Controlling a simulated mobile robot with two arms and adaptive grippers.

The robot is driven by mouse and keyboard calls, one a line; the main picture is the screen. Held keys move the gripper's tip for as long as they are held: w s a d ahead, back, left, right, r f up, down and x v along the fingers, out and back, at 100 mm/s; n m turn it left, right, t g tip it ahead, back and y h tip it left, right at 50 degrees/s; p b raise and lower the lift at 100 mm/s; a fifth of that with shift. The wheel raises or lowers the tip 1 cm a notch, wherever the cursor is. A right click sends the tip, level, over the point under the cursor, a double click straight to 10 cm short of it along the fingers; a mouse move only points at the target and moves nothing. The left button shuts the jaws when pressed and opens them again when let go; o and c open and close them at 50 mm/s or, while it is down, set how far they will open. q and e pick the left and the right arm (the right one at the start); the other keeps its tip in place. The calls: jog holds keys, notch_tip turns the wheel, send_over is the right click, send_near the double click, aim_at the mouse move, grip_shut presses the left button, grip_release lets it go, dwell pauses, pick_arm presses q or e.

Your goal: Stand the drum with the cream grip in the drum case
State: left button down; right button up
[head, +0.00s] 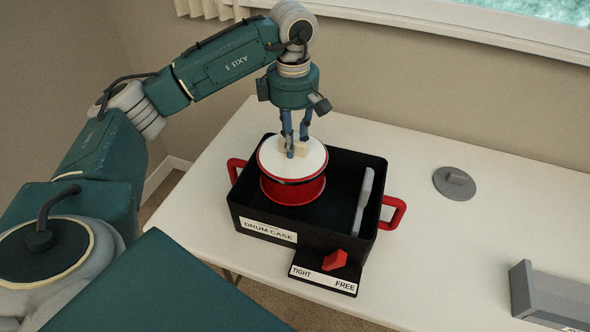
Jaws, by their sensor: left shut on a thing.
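The drum (292,189) has a red body, a dark band and a white top. It stands upright inside the left part of the drum case (250,212), a black box with red handles and a "DRUM CASE" label. My left gripper (294,152) points straight down and is shut on the cream grip (302,149) on the drum's top. Whether the drum's base touches the case floor is hard to tell. My right gripper is not in view.
A grey upright plate (363,202) stands inside the case at the right. A red knob (335,260) sits on a front panel marked TIGHT and FREE. A grey lid-like disc (455,182) and a grey box (548,297) are on the white table (440,250).

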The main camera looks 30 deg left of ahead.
pick_arm(q)
notch_tip(320, 180, down, 5)
jog(key=shift+f+p, duration=0.1)
jog(key=shift+p, duration=0.25)
notch_tip(320, 180, down, 3)
jog(key=shift+f+p, duration=0.1)
jog(key=shift+p, duration=0.25)
jog(key=shift+f, duration=0.55)
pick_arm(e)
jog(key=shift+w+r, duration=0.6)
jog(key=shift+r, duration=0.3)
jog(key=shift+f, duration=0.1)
pick_arm(q)
jog(key=shift+f, duration=0.15)
jog(key=c, duration=1.5)
grip_release()
jog(key=shift+c, duration=0.2)
